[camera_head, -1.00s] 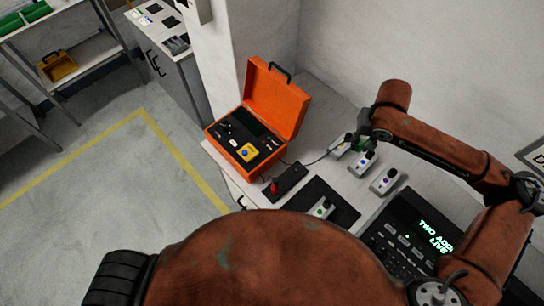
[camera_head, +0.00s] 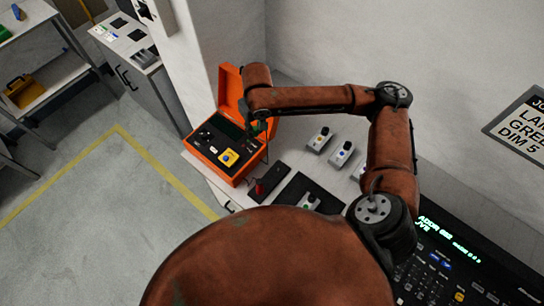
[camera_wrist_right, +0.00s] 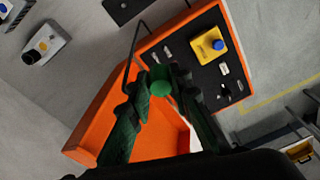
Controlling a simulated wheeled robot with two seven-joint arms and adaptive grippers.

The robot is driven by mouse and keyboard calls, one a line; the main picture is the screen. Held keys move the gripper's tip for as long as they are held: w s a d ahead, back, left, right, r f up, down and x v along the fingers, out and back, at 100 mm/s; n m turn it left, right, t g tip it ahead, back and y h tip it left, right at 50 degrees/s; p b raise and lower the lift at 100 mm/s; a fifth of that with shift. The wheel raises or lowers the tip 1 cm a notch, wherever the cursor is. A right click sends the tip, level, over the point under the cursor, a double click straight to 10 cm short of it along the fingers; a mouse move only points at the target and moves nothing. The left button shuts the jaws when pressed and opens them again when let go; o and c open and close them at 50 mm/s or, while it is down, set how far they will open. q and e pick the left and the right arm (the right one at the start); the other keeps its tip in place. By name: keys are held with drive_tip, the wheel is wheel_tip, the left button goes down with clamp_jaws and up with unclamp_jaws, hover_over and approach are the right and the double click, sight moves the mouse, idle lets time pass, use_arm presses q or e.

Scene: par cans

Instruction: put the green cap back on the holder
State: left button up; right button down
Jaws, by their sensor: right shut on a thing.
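My right gripper (camera_head: 260,128) is above the right part of the open orange case (camera_head: 221,172). In the right wrist view its dark green fingers (camera_wrist_right: 160,90) are closed around a small round bright green piece (camera_wrist_right: 160,88), which looks like the green cap. The fingers hide most of it. The case lies below, with its lid and black foam in view. A black block with a red piece (camera_head: 262,187) sits on the bench right of the case. I cannot tell for certain which thing is the holder. My left gripper is not in view.
Grey boxes with black knobs and coloured dots (camera_head: 320,140) (camera_head: 342,154) stand on the bench. Another box (camera_head: 309,203) is on a black mat (camera_head: 291,189). A console (camera_head: 450,265) is at lower right. The foam holds a yellow box with a blue button (camera_head: 228,158).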

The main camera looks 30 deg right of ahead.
wheel_tip(320, 180, down, 6)
drive_tip(key=s+d+n+p, duration=0.1)
drive_tip(key=d+n+p, duration=0.1)
drive_tip(key=p, duration=0.4)
drive_tip(key=n+p, duration=0.4)
drive_tip(key=p, duration=0.2)
hover_over(279, 169)
wheel_tip(279, 169, down, 8)
drive_tip(key=shift+w+a+f, duration=0.1)
drive_tip(key=shift+a+f, duration=0.05)
drive_tip(key=shift+f, duration=0.05)
drive_tip(key=shift+f+b, duration=0.3)
drive_tip(key=shift+b, duration=0.1)
wheel_tip(279, 169, down, 5)
drive_tip(key=b, duration=0.5)
drive_tip(key=shift+b, duration=0.4)
drive_tip(key=shift+f, duration=0.45)
drive_tip(key=shift+s+p, duration=0.2)
drive_tip(key=shift+p, duration=0.55)
drive_tip(key=shift+f, duration=0.6)
drive_tip(key=shift+p, duration=0.5)
